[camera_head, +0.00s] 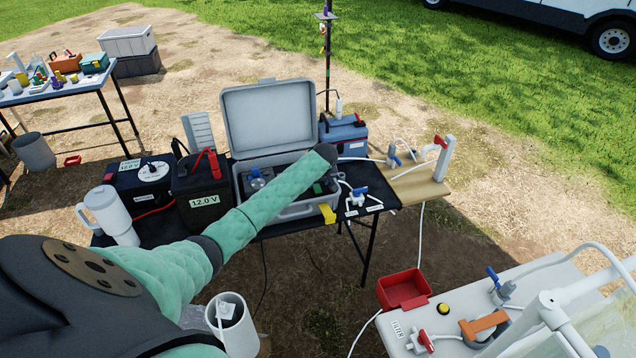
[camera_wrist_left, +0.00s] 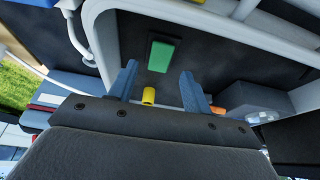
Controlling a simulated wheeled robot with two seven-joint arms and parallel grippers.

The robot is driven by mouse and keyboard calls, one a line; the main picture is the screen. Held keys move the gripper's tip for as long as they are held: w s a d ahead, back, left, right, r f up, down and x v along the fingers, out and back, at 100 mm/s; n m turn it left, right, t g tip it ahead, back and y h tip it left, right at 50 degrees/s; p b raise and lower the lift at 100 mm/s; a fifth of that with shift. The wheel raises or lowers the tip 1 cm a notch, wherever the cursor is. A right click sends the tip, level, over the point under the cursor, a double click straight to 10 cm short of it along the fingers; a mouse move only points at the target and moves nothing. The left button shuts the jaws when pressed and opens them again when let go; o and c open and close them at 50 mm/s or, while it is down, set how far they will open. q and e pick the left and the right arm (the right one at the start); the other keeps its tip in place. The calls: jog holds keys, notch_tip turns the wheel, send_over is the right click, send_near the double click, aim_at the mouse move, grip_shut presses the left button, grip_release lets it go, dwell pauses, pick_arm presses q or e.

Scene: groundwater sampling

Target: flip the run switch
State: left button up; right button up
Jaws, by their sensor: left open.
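A green rectangular switch (camera_wrist_left: 161,55) lies on the dark panel inside the open grey case, just beyond my left fingertips in the left wrist view. A bit of green (camera_head: 318,187) also shows on the panel in the head view. I take it as the run switch; no label is readable. My left gripper (camera_wrist_left: 158,82) is open, its two blue fingers apart with nothing held between them. In the head view my left arm reaches over the case (camera_head: 236,195), and the dark wrist end hides most of the gripper. My right gripper is not in view.
The case lid (camera_head: 268,116) stands open behind. A 12.0 V battery (camera_head: 203,190) is left of the case, and a blue-and-red box (camera_head: 345,132) is right of it. A red bin (camera_head: 403,290) is at lower right.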

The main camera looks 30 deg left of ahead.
aim_at(317, 187)
pick_arm(q)
jog(key=shift+x, duration=1.15)
jog(key=shift+w+f+p, duration=0.1)
jog(key=shift+f+p, duration=0.2)
jog(key=shift+p, duration=0.05)
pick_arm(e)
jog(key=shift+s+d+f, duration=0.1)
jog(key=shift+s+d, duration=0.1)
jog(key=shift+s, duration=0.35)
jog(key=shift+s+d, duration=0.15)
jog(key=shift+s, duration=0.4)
